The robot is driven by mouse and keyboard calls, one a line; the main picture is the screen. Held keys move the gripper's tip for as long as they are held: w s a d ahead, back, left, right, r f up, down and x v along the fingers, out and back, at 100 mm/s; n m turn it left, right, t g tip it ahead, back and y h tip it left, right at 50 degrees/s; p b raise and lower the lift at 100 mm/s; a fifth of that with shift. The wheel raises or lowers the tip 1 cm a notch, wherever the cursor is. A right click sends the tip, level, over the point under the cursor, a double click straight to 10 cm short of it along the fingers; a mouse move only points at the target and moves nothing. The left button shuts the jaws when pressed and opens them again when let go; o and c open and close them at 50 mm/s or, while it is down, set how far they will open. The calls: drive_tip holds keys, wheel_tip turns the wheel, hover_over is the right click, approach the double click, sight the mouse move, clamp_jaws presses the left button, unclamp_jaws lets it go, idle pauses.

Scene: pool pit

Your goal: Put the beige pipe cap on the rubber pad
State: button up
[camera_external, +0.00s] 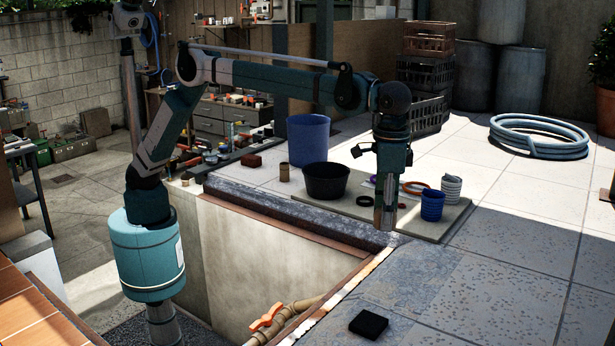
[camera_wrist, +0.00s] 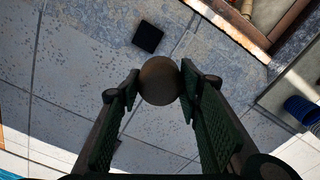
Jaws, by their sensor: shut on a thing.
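My gripper (camera_wrist: 158,82) is shut on a round brownish-beige piece, the pipe cap (camera_wrist: 159,80), seen end-on between the two green ribbed finger pads. In the external view my gripper (camera_external: 387,215) points down near the front edge of the board, above the paving; I cannot make out the cap clearly there. The rubber pad (camera_external: 368,324) is a small black square lying flat on the grey paving at the bottom of the external view. In the wrist view the pad (camera_wrist: 147,37) shows just beyond the cap, apart from it, with nothing on it.
The open pit with a pipe and orange valve (camera_external: 267,318) lies left of the pad. A board (camera_external: 452,222) behind my gripper holds a black bowl (camera_external: 326,182), a blue cup (camera_external: 432,206), a white cup (camera_external: 452,188) and rings. Paving right of the pad is clear.

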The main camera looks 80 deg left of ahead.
drive_tip(key=s+d, duration=0.4)
hover_over(370, 321)
wheel_tip(370, 321, down, 17)
drive_tip(key=shift+f, duration=0.5)
drive_tip(key=shift+f, duration=3.15)
drive_tip(key=shift+f+p, duration=0.4)
drive_tip(key=shift+f, duration=1.45)
drive_tip(key=shift+f, duration=0.15)
